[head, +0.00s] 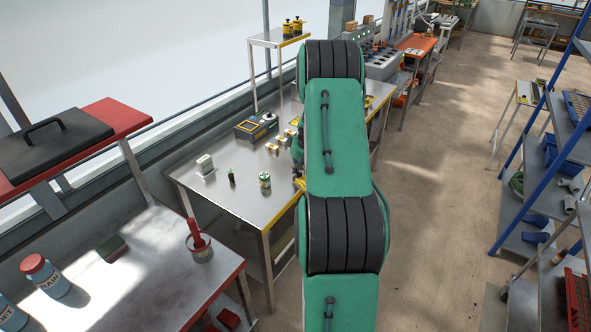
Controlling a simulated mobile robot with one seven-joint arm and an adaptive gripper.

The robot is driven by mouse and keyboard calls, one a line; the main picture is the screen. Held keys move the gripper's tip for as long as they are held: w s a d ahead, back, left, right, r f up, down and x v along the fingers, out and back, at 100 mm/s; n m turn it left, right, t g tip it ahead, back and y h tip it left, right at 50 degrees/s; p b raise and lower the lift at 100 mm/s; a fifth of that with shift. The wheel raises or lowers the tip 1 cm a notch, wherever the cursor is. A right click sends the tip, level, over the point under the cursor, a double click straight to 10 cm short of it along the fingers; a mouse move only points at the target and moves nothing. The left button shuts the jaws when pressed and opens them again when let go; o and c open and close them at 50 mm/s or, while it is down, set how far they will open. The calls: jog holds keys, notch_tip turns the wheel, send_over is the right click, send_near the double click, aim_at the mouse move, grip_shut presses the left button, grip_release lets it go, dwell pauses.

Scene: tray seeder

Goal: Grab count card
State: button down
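I cannot make out the count card in the head view. My green and black arm covers the right part of the metal table (215,198), and the card may be hidden behind it. My gripper is not clearly visible. A small dark part shows at the arm's left edge, but I cannot tell what it is. On the table stand a white block-like item (205,163), a small dark bottle (231,177), a white and green can (265,180) and a dark boxy device (250,130).
A nearer table (120,285) holds a red-handled tool in a pot (198,243), a green sponge-like block (112,248) and red-capped jars (45,275). A blue-framed shelf (535,195) stands right. The floor (430,200) between is clear.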

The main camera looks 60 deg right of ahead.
jog(key=shift+w, duration=0.15)
jog(key=shift+w+d, duration=0.35)
jog(key=shift+w, duration=0.35)
jog(key=shift+w+d, duration=0.3)
jog(key=shift+w, duration=0.4)
jog(key=p+v, duration=0.2)
jog(key=v, duration=0.7)
jog(key=shift+r+p, duration=0.3)
jog(key=shift+r, duration=0.15)
jog(key=shift+w, duration=0.1)
